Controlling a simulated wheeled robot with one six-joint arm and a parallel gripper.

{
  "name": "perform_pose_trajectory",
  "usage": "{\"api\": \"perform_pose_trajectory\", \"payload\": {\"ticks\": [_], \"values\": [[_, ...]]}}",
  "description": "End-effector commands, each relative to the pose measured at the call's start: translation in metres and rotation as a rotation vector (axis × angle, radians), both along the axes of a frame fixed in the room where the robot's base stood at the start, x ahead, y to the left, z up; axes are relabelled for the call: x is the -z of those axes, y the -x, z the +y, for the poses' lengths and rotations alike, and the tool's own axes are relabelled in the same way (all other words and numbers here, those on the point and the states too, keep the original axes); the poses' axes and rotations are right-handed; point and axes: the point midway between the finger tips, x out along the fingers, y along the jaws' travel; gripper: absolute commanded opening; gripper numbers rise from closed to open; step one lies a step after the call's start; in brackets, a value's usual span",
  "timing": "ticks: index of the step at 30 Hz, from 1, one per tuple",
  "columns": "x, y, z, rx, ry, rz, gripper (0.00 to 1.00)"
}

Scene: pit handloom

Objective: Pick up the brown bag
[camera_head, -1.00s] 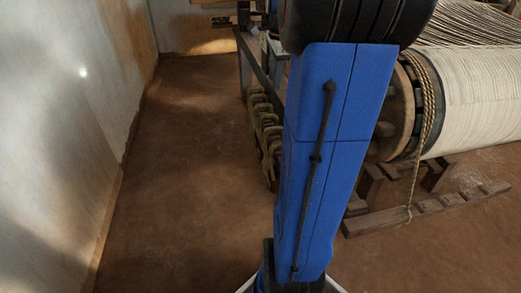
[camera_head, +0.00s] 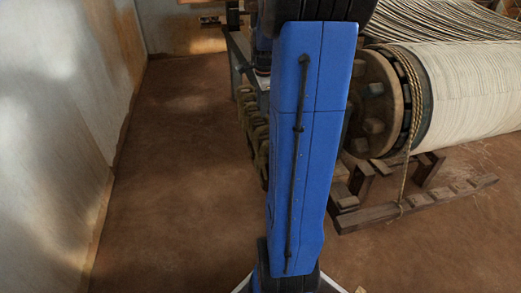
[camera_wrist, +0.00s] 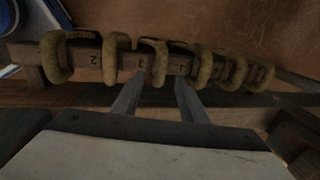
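I cannot make out a brown bag in either view. I cannot tell whether the fingertips touch the rail or the loops. In the head view, similar loops (camera_head: 251,118) hang in a row left of my blue arm, which hides part of the scene and my gripper.
A loom roller (camera_head: 470,95) with pale cloth and a hanging rope (camera_head: 407,165) stands at the right above a wooden floor frame (camera_head: 420,206). A wall (camera_head: 55,130) runs along the left. The brown floor (camera_head: 185,190) between is clear. A small tan scrap (camera_head: 361,289) shows at the bottom edge.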

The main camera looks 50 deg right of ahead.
Motion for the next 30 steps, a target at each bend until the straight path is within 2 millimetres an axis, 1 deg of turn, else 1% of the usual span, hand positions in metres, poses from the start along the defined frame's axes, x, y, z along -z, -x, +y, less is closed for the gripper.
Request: {"api": "perform_pose_trajectory", "payload": {"ticks": [1,3,6,9,15,16,17,18,21,30], "values": [[0.008,-0.002,0.000,-0.001,-0.003,0.003,0.40],[0.017,-0.004,-0.001,0.000,-0.003,0.003,0.40],[0.026,-0.006,-0.002,0.000,-0.001,0.002,0.40],[0.030,-0.007,-0.003,0.000,-0.001,0.001,0.40],[0.031,-0.007,-0.003,0.000,0.000,0.000,0.40],[0.031,-0.007,-0.003,0.000,0.000,0.000,0.37],[0.031,-0.007,-0.003,0.000,0.000,0.000,0.30],[0.031,-0.007,-0.003,0.000,0.000,0.000,0.20],[0.031,-0.007,-0.003,0.000,0.000,0.000,0.00],[0.031,-0.007,-0.003,0.000,0.000,0.000,0.00]]}}
